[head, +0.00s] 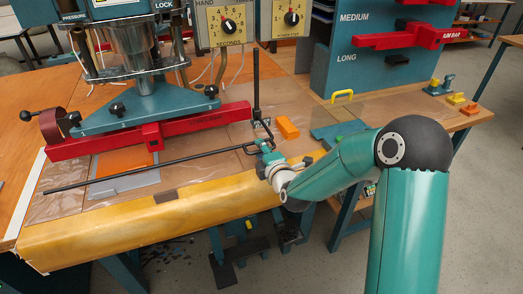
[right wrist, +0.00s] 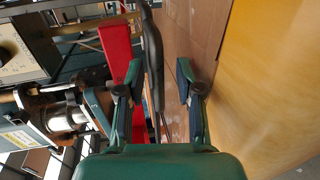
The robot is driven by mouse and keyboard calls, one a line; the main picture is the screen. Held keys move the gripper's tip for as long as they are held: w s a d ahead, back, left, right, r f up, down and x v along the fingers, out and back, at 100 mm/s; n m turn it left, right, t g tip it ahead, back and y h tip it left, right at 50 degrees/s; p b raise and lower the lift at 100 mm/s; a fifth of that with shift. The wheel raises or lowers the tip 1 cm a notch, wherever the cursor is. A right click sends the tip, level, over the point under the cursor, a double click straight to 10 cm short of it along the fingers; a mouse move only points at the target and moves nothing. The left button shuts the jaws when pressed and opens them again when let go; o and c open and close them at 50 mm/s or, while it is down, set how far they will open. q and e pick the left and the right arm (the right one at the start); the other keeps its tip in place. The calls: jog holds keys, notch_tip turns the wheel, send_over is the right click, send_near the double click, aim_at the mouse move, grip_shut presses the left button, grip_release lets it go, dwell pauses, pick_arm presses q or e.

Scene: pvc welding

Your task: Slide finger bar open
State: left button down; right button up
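The finger bar (head: 150,169) is a long thin black rod lying low across the front of the welding machine, with a bent handle part at its right end near an upright black rod (head: 256,85). My right gripper (head: 262,147) is at that right end. In the right wrist view, a dark bar (right wrist: 153,60) runs between the two fingers of my right gripper (right wrist: 160,88). The fingers stand apart, with a gap visible on both sides of the bar. My left gripper is not in view.
The red bar (head: 150,133) of the press is just behind the rod. A grey plate with an orange sheet (head: 125,165) lies under the rod. An orange block (head: 287,127) sits right of the upright rod. The yellow table edge (head: 150,220) runs along the front.

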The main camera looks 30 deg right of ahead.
grip_shut()
dwell(0.3)
notch_tip(320, 180, up, 19)
jog(key=p, duration=1)
grip_release()
